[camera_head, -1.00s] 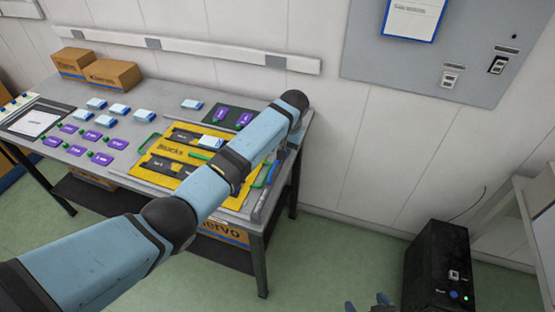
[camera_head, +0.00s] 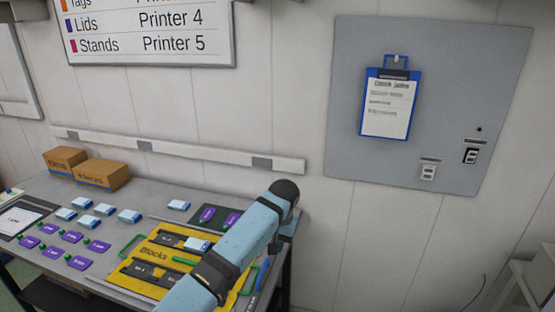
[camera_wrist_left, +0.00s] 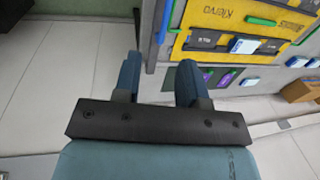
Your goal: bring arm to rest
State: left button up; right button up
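My left arm reaches across the head view from the bottom toward the right end of the table (camera_head: 107,293). Its gripper is hidden there behind the arm. In the left wrist view my left gripper (camera_wrist_left: 157,78) has its two blue fingers apart with nothing between them. My right gripper is in neither current view.
Blue-and-white blocks (camera_head: 103,209) and purple pieces (camera_head: 72,237) lie in rows on the table. Two cardboard boxes (camera_head: 102,175) stand at its back. A grey wall panel holds a clipboard (camera_head: 390,104) and switches (camera_head: 470,156). A shelf (camera_head: 515,290) stands at lower right.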

pick_arm(q)
jog(key=s+a+f+h, duration=0.1)
jog(key=s+a+f, duration=0.25)
jog(key=s, duration=0.35)
jog(key=s+a+f+t+h, duration=0.1)
jog(key=s+a+f, duration=0.2)
jog(key=s+f, duration=0.3)
jog(key=s+a+f+h, duration=0.1)
jog(key=s+a+f, duration=0.25)
jog(key=s, duration=0.45)
jog(key=s+a+r+n+t+y, duration=0.1)
jog(key=s+a+r, duration=0.3)
jog(key=s+a, duration=0.5)
jog(key=s+a+r+t, duration=0.1)
jog(key=s+a+r, duration=0.3)
jog(key=s, duration=1)
jog(key=w+d+f+t+h, duration=0.1)
jog(key=w+d+f+t, duration=0.1)
jog(key=f, duration=0.4)
jog(key=w+d+f+t+h, duration=0.2)
jog(key=w+d+f+t, duration=0.1)
jog(key=f, duration=0.4)
jog(key=shift+w+f+m+t+p, duration=0.25)
jog(key=shift+w+t, duration=0.3)
jog(key=shift+t, duration=0.65)
